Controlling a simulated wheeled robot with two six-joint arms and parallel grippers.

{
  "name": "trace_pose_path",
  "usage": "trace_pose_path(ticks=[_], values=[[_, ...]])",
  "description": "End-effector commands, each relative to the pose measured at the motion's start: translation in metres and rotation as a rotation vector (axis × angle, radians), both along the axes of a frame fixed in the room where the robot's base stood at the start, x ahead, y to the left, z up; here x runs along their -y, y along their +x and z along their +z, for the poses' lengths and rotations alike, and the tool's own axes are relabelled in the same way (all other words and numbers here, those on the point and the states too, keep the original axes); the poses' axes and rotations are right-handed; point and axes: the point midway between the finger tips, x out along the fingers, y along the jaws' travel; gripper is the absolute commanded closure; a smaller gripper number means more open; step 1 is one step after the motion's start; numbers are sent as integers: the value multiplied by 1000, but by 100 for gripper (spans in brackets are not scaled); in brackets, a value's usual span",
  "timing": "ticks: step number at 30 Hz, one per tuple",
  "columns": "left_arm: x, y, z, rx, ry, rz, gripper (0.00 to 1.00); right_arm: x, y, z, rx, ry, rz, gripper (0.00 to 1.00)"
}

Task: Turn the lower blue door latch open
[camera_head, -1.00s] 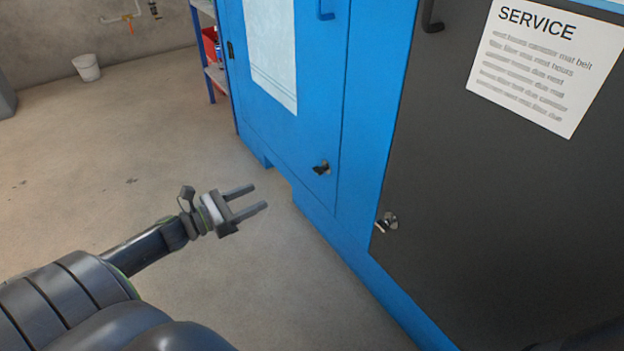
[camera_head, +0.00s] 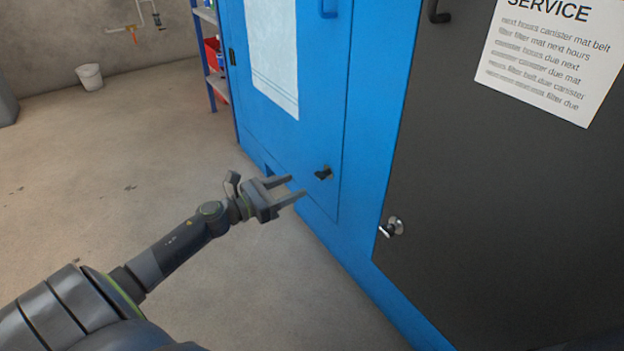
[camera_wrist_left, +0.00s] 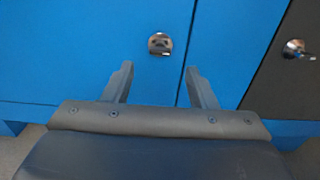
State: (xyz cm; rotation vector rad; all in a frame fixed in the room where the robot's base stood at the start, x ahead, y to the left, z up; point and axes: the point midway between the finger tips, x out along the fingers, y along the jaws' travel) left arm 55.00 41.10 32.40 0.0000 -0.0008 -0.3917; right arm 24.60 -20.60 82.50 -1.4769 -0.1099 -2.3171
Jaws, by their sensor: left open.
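The blue door (camera_head: 290,125) has a small dark latch (camera_head: 323,173) low near its right edge. In the left wrist view the latch (camera_wrist_left: 160,43) sits on a round silvery plate, ahead of and between the fingertips. My left gripper (camera_head: 298,187) is open and empty, a little left of the latch and apart from it. Its two fingers also show in the left wrist view (camera_wrist_left: 160,75). My right gripper is not in view.
A dark grey door (camera_head: 480,180) to the right has its own silver latch (camera_head: 391,228) and a service sheet (camera_head: 552,55). A shelf with a red bin (camera_head: 212,52) stands behind the cabinet. A white bucket (camera_head: 90,77) stands by the far wall.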

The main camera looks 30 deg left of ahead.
Motion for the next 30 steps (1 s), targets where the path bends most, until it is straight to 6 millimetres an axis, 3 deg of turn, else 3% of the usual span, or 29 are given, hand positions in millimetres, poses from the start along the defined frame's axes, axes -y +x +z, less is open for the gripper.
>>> trace_pose_path(ticks=[15,26,30], values=[[25,60,0,1,-1,0,48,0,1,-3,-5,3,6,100],[27,64,0,-1,0,-1,48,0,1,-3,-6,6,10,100],[27,64,0,-1,0,-1,64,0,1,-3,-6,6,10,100]])
